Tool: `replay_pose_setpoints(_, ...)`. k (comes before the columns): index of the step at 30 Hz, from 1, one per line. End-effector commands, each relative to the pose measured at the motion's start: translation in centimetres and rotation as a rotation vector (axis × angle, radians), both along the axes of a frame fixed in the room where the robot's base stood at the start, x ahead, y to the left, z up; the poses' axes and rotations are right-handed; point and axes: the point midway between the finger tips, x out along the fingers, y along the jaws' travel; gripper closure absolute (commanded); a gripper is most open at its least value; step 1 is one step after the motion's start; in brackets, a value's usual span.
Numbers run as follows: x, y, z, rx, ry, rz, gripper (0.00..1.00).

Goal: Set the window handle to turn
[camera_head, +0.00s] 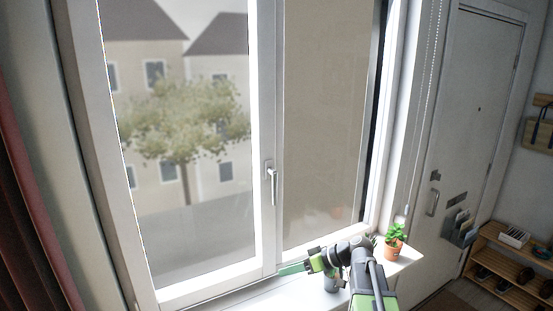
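The window handle (271,183) is a silver lever on the white middle frame between the two window panes. Its grip points straight down from the base plate. My gripper (292,269) is low, just above the window sill, below and slightly right of the handle and apart from it. It points left. Its fingers look greenish and are small against the bright sill, so I cannot tell whether they are open or shut. The right window pane (325,120) shows a dark gap along its right edge.
A potted plant (394,243) stands on the sill (290,297) just right of my arm. A bead chain (428,90) hangs by the window. A white door (460,130) and a wooden shoe rack (500,262) are at right. A red curtain (22,220) hangs at far left.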

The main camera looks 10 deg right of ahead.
Motion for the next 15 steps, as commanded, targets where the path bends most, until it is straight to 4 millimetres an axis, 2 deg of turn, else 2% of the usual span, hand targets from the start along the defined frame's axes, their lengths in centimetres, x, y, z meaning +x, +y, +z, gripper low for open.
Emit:
replay_pose_setpoints(1,1.8,-2.6,7.0,0.061,-0.136,-0.005,0.63)
replay_pose_setpoints(3,3.2,-5.6,12.7,0.127,-0.335,-0.015,0.63)
replay_pose_setpoints(6,4.1,-9.1,18.1,0.175,-0.543,-0.047,0.63)
replay_pose_setpoints(10,4.4,-11.4,21.0,0.195,-0.673,-0.073,0.63)
replay_pose_setpoints(15,4.5,-11.4,20.9,0.196,-0.691,-0.075,0.63)
